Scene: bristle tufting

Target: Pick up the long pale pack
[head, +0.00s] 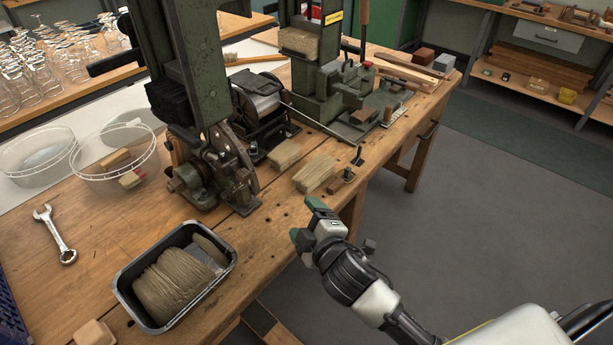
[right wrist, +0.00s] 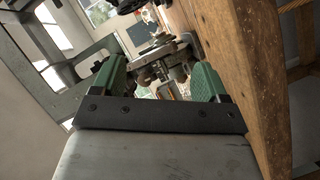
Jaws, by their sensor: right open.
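A long pale pack of bristles (head: 316,172) lies on the wooden bench near its front edge. A shorter pale pack (head: 284,153) lies just left of it, beside the green machine. My right gripper (head: 309,222) is in front of the bench edge, below the long pack in the head view and apart from it. Its green-tipped fingers are open and empty; they also show in the right wrist view (right wrist: 155,78). No pack can be made out between them there. My left gripper is not in view.
A dark tray (head: 225,268) of bristle bundles and a wrench (head: 56,236) are at left. Floor is clear at right.

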